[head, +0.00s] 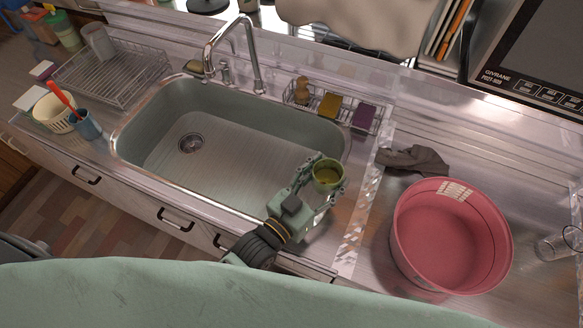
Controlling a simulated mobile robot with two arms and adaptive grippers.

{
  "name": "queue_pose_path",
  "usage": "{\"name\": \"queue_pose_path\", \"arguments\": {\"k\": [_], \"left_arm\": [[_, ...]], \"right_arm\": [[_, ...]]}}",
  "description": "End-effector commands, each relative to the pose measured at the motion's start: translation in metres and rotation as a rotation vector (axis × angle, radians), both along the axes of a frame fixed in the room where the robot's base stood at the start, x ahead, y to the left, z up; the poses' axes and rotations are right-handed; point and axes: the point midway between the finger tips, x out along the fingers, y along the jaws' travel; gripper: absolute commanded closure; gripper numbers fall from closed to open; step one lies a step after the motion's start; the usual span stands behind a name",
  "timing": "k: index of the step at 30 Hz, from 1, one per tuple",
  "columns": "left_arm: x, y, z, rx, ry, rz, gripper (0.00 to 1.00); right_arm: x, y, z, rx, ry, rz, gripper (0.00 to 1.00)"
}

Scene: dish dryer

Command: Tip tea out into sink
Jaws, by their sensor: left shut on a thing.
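My left gripper (318,180) is shut on a small green cup (328,185). The cup is upright and holds yellowish-green tea (326,174). In the view, the cup appears over the right end of the sink (235,165) and the counter beside it; its exact height cannot be told. The sink is a wide, pale green basin with a round drain (190,143) left of its middle. My right gripper is not in view.
A chrome faucet (247,50) arches over the sink's back edge. A wire rack with sponges (330,104) stands at the back right. A red tub (450,240), dark cloth (413,159) and clear glass (555,243) are at right. A dish rack (110,78) is at left.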

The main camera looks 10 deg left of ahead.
Motion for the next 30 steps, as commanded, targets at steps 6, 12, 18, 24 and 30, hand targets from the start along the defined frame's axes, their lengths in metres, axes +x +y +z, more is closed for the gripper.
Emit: {"name": "queue_pose_path", "arguments": {"k": [6, 12, 18, 24, 30], "left_arm": [[0.004, 0.005, 0.005, -0.057, 0.038, 0.001, 0.79], [0.008, 0.01, 0.009, -0.137, 0.098, 0.001, 0.79], [0.013, 0.017, 0.001, -0.217, 0.16, 0.002, 0.79], [0.018, 0.024, -0.004, -0.296, 0.22, 0.002, 0.79], [0.024, 0.031, -0.01, -0.376, 0.28, 0.002, 0.79]], "right_arm": [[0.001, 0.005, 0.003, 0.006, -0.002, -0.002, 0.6], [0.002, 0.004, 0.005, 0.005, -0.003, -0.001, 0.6], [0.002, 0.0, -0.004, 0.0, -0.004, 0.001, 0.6], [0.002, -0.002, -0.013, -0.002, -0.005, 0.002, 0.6], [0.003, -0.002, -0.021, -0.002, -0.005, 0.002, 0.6]]}}
